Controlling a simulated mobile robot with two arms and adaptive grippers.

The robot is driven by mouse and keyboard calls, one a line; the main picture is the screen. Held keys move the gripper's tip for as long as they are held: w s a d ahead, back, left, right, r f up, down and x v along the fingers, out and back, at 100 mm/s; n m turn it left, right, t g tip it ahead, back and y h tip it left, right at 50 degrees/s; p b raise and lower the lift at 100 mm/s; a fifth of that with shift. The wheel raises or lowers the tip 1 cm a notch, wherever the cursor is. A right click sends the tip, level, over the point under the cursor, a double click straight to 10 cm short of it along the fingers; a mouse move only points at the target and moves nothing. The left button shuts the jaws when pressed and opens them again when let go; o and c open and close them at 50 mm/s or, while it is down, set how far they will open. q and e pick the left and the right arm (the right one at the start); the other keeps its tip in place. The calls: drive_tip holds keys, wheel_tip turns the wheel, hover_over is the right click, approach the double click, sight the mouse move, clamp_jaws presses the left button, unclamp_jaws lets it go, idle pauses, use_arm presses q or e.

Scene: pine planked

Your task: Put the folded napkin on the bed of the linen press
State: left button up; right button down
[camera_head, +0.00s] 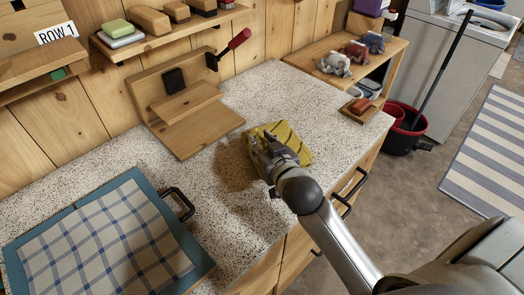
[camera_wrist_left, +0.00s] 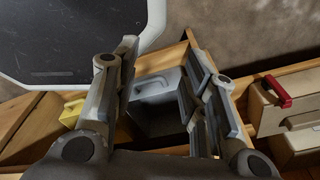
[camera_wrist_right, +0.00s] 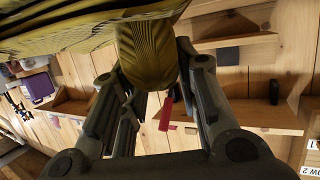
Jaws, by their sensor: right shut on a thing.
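The folded napkin (camera_head: 296,145) is yellow with dark stripes. My right gripper (camera_head: 266,148) is shut on it, above the speckled counter. In the right wrist view the napkin (camera_wrist_right: 146,50) bulges between the fingers and spreads across the top left. The linen press (camera_head: 160,85) is a wooden stand with a red-handled lever (camera_head: 236,42). Its low flat bed (camera_head: 208,138) is bare at the front and lies left of the napkin. My left gripper (camera_wrist_left: 160,85) shows only in its wrist view, its fingers apart with nothing between them.
A teal-edged board with a checked cloth (camera_head: 110,245) lies at the left of the counter (camera_head: 240,205). Wall shelves hold soaps and brushes (camera_head: 150,20). A side shelf (camera_head: 310,65) holds small figures. A small wooden tray (camera_head: 350,118) sits near the counter's right end.

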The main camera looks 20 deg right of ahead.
drive_tip(key=shift+s+f, duration=0.1)
drive_tip(key=shift+f, duration=1.1)
drive_tip(key=shift+f, duration=0.1)
drive_tip(key=c, duration=1.1)
unclamp_jaws()
